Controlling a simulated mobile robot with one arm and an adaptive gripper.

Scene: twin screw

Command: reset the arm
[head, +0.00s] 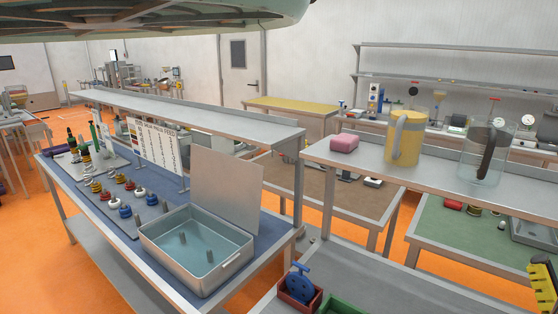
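My gripper is not in view in the head view, and my arm's pose cannot be told from it. An open metal tray (232,268) with a raised lid (232,180) stands at the front of the blue-topped bench (104,206). Two small grey cylindrical pieces (208,256) stand inside it. Several small red, white, blue and yellow fittings (125,211) sit in rows on the bench left of the tray. A white printed chart (158,147) stands behind them.
A red bin (298,290) holds a blue handled part (299,283) at the bottom. Orange floor (75,252) shows around the benches.

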